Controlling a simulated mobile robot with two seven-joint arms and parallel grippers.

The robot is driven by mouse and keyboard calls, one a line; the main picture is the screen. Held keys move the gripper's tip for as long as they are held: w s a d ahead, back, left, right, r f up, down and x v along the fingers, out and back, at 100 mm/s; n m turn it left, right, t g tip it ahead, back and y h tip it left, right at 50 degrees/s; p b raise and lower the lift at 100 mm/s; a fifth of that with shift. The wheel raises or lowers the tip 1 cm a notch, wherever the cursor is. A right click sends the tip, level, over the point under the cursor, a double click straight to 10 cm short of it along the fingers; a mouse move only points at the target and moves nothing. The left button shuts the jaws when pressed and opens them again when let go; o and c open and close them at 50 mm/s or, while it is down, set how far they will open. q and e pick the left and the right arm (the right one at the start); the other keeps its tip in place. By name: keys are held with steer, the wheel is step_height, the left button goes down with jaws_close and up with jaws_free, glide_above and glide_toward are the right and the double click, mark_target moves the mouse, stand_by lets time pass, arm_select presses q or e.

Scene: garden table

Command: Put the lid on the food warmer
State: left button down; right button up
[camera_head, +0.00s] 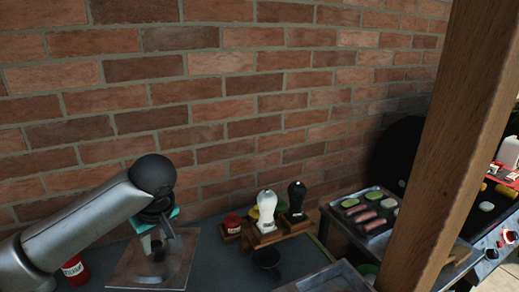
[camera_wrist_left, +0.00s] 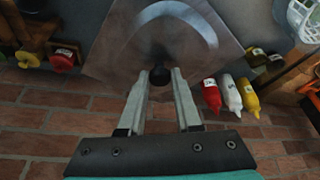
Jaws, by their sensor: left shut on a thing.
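The lid (camera_head: 180,270) is a square, shiny metal plate with a dark round knob. My left gripper (camera_head: 158,248) is above it at the lower left of the head view. In the left wrist view, the two fingers are closed on either side of the knob (camera_wrist_left: 160,76), with the lid (camera_wrist_left: 125,50) beyond them. I cannot tell whether the lid touches the counter. A metal-rimmed container (camera_head: 328,279) is cut off at the bottom of the head view; I cannot tell whether it is the food warmer. My right gripper is not in view.
A red ketchup bottle (camera_head: 74,268) is left of the lid. Red, white (camera_wrist_left: 231,92) and yellow bottles stand in a row in the wrist view. Shakers in a wooden holder (camera_head: 276,234) stand by the brick wall. A wooden post (camera_head: 440,150) and a tray of food (camera_head: 352,203) are at right.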

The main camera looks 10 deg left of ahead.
arm_select(q)
steer(key=s+d+f+m+t+h+b, duration=0.1)
steer(key=s+d+f+m+b, duration=0.1)
steer(key=d+m+b, duration=0.3)
steer(key=s+d+f+m+h+b, duration=0.2)
steer(key=d+f+m+b, duration=0.2)
steer(key=d+m+b, duration=0.1)
steer(key=shift+d+f+m+t+b, duration=0.3)
steer(key=shift+d+t+b, duration=0.1)
steer(key=shift+d+b, duration=0.45)
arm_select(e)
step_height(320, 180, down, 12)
arm_select(q)
steer(key=shift+s+a+r, duration=0.1)
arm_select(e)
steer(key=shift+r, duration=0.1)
